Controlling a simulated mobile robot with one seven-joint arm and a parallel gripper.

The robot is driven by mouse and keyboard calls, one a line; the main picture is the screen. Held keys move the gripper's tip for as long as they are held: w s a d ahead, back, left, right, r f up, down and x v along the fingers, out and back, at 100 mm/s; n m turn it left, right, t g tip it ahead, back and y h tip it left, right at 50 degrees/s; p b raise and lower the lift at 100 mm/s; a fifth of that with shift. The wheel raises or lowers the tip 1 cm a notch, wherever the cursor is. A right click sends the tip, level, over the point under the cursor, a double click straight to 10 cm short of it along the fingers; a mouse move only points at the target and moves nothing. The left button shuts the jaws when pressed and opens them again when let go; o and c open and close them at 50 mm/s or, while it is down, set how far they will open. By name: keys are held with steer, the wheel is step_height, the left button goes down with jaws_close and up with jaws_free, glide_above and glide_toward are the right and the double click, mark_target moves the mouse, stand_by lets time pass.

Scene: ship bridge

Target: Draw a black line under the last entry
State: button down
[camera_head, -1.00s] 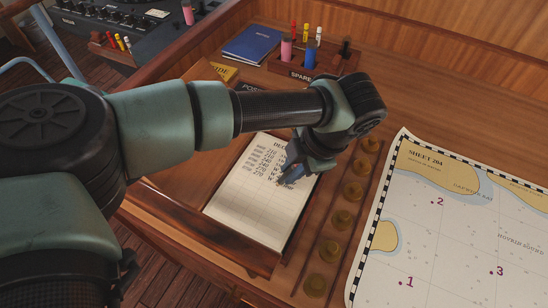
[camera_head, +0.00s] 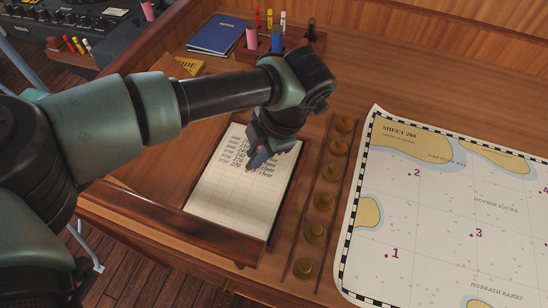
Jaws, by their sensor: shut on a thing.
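The log page (camera_head: 232,205) lies in a wooden tray on the desk, with several lines of written entries in its upper half. The last entry (camera_head: 250,170) ends in "clear", and the lined paper below it is blank. My gripper (camera_head: 262,157) is over the upper right part of the page, shut on a small dark pen-like thing whose lower end points down at the page near the last entries. The arm hides the page heading. I cannot tell whether the tip touches the paper.
A row of brass knobs (camera_head: 323,201) runs along the right of the tray. Beyond it lies a sea chart (camera_head: 440,220). A rack (camera_head: 262,50) with markers and a blue book (camera_head: 213,34) stand at the back. The tray's front rail (camera_head: 165,220) is raised.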

steer(key=a, duration=0.2)
steer(key=w+a, duration=0.1)
steer(key=a, duration=0.1)
steer(key=w+a+b, duration=0.1)
steer(key=a, duration=0.2)
steer(key=shift+w, duration=0.15)
steer(key=shift+d+f+b, duration=0.1)
steer(key=shift+f+b, duration=0.6)
steer(key=shift+b, duration=0.45)
stand_by(4.5)
steer(key=shift+d, duration=0.1)
stand_by(0.6)
steer(key=shift+s+d, duration=0.2)
steer(key=shift+d, duration=0.25)
steer(key=shift+d, duration=0.1)
